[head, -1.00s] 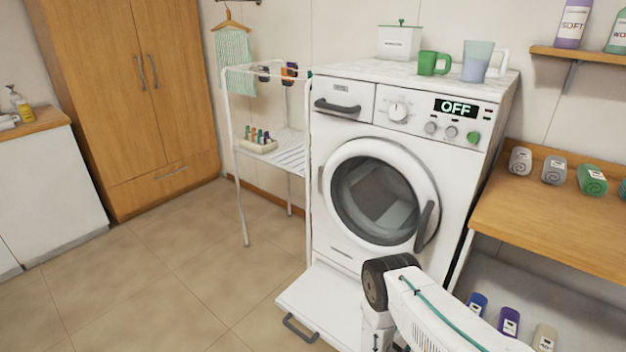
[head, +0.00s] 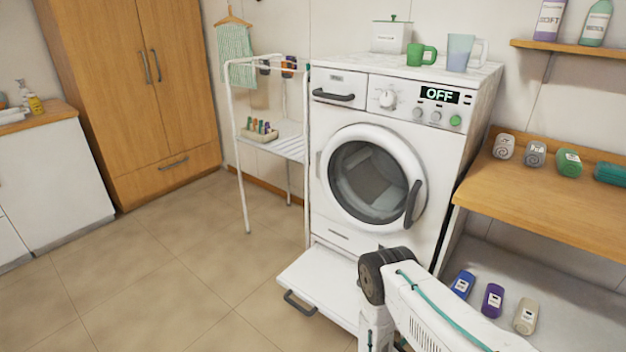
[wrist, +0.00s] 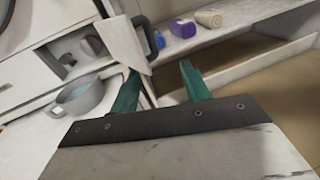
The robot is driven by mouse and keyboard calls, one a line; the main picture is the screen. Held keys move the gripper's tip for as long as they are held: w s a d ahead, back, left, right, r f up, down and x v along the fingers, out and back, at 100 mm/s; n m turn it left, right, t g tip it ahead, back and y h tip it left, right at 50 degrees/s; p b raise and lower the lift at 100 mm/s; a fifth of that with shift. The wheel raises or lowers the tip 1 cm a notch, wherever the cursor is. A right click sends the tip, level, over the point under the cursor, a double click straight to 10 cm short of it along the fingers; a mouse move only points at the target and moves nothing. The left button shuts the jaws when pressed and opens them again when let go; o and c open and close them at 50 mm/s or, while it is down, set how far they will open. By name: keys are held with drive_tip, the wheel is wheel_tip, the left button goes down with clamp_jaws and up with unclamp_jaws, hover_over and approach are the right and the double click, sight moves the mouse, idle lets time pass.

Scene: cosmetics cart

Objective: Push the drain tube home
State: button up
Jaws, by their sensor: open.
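The white washing machine (head: 385,95) stands ahead, its display reading OFF, with its round door (head: 368,180) closed. In the wrist view, a small recess low in its front holds a round grey cap (wrist: 93,46) and a smaller grey piece (wrist: 68,60), perhaps the drain tube; I cannot tell for sure. A white flap (wrist: 124,42) stands out beside the recess. A grey bowl (wrist: 80,98) sits below it. My gripper (wrist: 160,68) is open, its teal fingers apart with nothing between them, right of the bowl. My arm hides this area in the head view.
A white panel with a handle (head: 318,282) lies open low in front of the machine. Right are a wooden counter (head: 555,205) and a lower shelf with several bottles (head: 492,300). A drying rack (head: 232,150) stands left. The tiled floor (head: 170,270) is clear.

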drive_tip(key=s+d+r+m+g, duration=0.1)
drive_tip(key=s+r+m+g, duration=0.2)
drive_tip(key=r+m+g, duration=0.9)
drive_tip(key=s+d+r+m+g, duration=0.15)
drive_tip(key=s+r+g, duration=0.25)
drive_tip(key=r, duration=1.6)
drive_tip(key=s+a+r+m+t+y, duration=0.2)
drive_tip(key=s+a+r+m+y, duration=0.1)
drive_tip(key=s+r, duration=0.4)
drive_tip(key=s+a+r+m+t+y, duration=0.2)
drive_tip(key=s+r+y, duration=0.4)
drive_tip(key=r, duration=0.8)
drive_tip(key=s+a+r+m+t+y, duration=0.2)
drive_tip(key=s+a+r+m+y, duration=0.2)
drive_tip(key=s+r, duration=0.5)
wheel_tip(320, 180, up, 2)
drive_tip(key=shift+s+a+r+m+t+y, duration=0.15)
drive_tip(key=shift+s+r+m+t+y, duration=0.2)
drive_tip(key=shift+m, duration=0.8)
drive_tip(key=shift+w+f, duration=0.1)
